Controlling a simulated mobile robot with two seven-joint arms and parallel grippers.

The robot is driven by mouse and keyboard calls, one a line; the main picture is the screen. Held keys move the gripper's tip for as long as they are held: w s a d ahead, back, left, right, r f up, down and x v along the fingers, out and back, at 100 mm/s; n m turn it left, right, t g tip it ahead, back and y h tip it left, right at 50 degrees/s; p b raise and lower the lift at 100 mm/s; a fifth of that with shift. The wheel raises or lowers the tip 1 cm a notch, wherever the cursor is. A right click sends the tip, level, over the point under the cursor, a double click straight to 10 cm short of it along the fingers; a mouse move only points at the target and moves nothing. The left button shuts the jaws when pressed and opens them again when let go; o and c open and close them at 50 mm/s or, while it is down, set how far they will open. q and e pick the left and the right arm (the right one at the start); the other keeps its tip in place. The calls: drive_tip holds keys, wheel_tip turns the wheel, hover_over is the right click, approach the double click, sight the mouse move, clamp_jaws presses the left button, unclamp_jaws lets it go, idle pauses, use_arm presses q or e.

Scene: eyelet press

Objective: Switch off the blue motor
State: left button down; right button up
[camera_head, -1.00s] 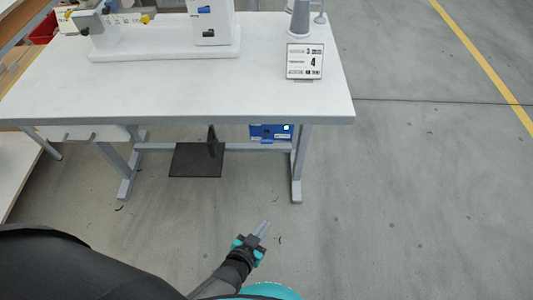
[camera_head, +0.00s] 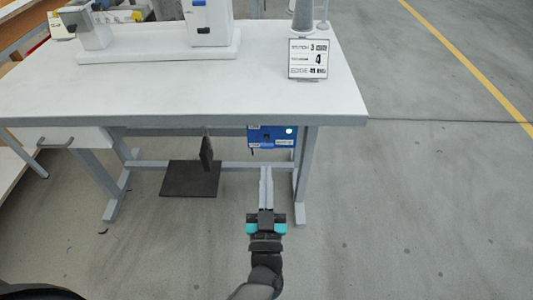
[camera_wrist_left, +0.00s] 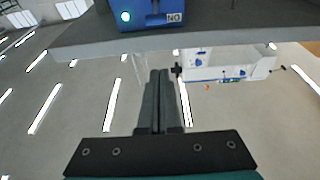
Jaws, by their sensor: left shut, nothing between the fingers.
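The blue motor (camera_head: 272,137) hangs under the front right of the white table, beside the table leg. A small pale green light shows on its face. In the left wrist view the blue motor (camera_wrist_left: 150,14) is at the top edge, partly cut off, with the lit green light and a label. My left gripper (camera_head: 266,170) is shut and empty. Its fingers point up toward the motor from below and in front, apart from it as far as I can see. The shut fingers also show in the left wrist view (camera_wrist_left: 159,76). My right gripper is out of view.
The white table (camera_head: 150,90) carries a white press (camera_head: 208,22), a grey cone (camera_head: 303,14) and a printed card (camera_head: 308,58). A dark pedal plate (camera_head: 190,179) lies under the table, left of my gripper. The floor to the right is clear.

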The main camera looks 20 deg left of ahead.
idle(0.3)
use_arm(q)
wheel_tip(320, 180, up, 3)
drive_tip(key=b, duration=0.2)
hover_over(267, 142)
drive_tip(key=s, duration=0.3)
drive_tip(key=shift+s+d, duration=0.15)
drive_tip(key=shift+d, duration=0.25)
wheel_tip(267, 142, down, 3)
drive_tip(key=shift+s+r+b, duration=0.15)
drive_tip(key=shift+b, duration=0.85)
drive_tip(key=shift+f+b, duration=0.45)
drive_tip(key=shift+f, duration=0.2)
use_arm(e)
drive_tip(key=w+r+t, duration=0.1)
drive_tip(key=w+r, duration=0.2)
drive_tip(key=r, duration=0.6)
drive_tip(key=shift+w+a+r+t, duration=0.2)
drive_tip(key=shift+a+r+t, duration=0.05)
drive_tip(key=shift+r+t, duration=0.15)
